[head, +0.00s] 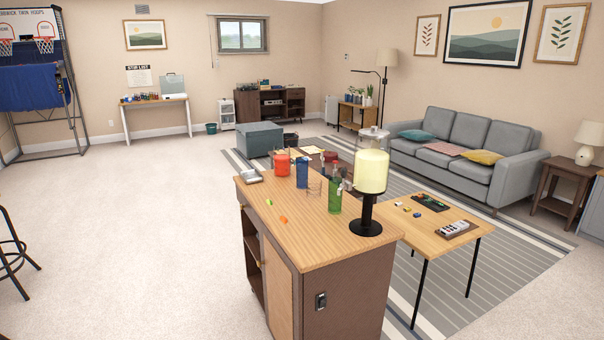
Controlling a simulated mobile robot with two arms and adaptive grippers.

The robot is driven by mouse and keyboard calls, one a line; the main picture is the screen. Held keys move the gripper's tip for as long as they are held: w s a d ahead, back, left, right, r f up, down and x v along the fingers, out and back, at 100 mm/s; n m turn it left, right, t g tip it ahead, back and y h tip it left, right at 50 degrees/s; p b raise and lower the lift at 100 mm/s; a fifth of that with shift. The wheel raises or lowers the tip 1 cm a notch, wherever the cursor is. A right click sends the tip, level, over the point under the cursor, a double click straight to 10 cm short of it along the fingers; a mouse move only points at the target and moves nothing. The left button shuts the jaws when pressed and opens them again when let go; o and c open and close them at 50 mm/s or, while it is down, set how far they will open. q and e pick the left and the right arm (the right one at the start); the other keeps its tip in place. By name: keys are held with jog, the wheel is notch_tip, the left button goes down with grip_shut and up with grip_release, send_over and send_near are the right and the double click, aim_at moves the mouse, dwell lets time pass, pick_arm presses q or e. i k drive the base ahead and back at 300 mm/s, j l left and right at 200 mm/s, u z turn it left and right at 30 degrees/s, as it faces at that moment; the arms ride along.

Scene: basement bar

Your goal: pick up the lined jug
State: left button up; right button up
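Several vessels stand on the wooden-topped bar cabinet (300,238) in the middle of the head view. A red-orange vessel (282,167) is near the far end, with a blue upright vessel (302,173) next to it. A green upright vessel (335,195) stands closer to me. A tall dispenser (372,172) with pale yellow contents stands on a black base at the right edge. Small clear glassware sits among the vessels. No lines are legible at this distance, so I cannot tell which is the lined jug. Neither gripper is in view.
A low wooden table (437,237) with small items stands right of the bar cabinet. A grey sofa (465,150) is behind it. A black stool (15,250) is at the left edge. The carpet (150,240) left of the cabinet is clear.

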aim_at(281, 152)
jog(key=i+j+z, duration=0.25)
jog(key=i+j, duration=0.5)
jog(key=j, duration=0.15)
